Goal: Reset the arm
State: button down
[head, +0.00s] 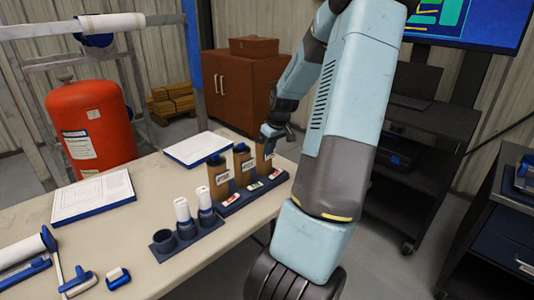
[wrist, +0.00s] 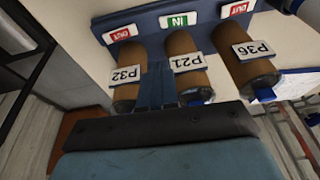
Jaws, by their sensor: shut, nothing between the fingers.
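My arm reaches over the table (head: 150,255) from the right in the head view. My gripper (head: 275,138) is above the far end of a dark blue rack (head: 232,204). In the wrist view my gripper (wrist: 156,88) shows as two blue fingers shut together, with nothing between them. The fingers appear in front of the gap between brown cylinders labelled P32 (wrist: 128,60) and P21 (wrist: 185,50). I cannot tell whether the fingers touch any cylinder.
Two white bottles (head: 183,212) stand in a small blue holder (head: 163,243) near the rack. Clipboards (head: 92,200) lie on the table, with blue tools (head: 75,280) at front left. A red tank (head: 92,128) and brown cabinet (head: 235,95) stand behind. A dark cart (head: 425,125) is at right.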

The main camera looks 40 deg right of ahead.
dwell(0.5)
jog(key=s+a+r+h, duration=0.1)
jog(key=s+a+r, duration=0.2)
jog(key=a+r, duration=0.55)
jog(key=s+a+r+h, duration=0.2)
jog(key=s+a+r, duration=0.3)
jog(key=a, duration=0.7)
jog(key=s+a+r+t+y, duration=0.1)
jog(key=s+a+r, duration=0.3)
jog(key=s, duration=0.3)
jog(key=s+a+r+t+y, duration=0.1)
jog(key=s+a+r, duration=0.3)
jog(key=s+a, duration=0.3)
jog(key=shift+s+a+r+m, duration=0.15)
jog(key=shift+s+r+m, duration=0.2)
jog(key=shift+s, duration=0.2)
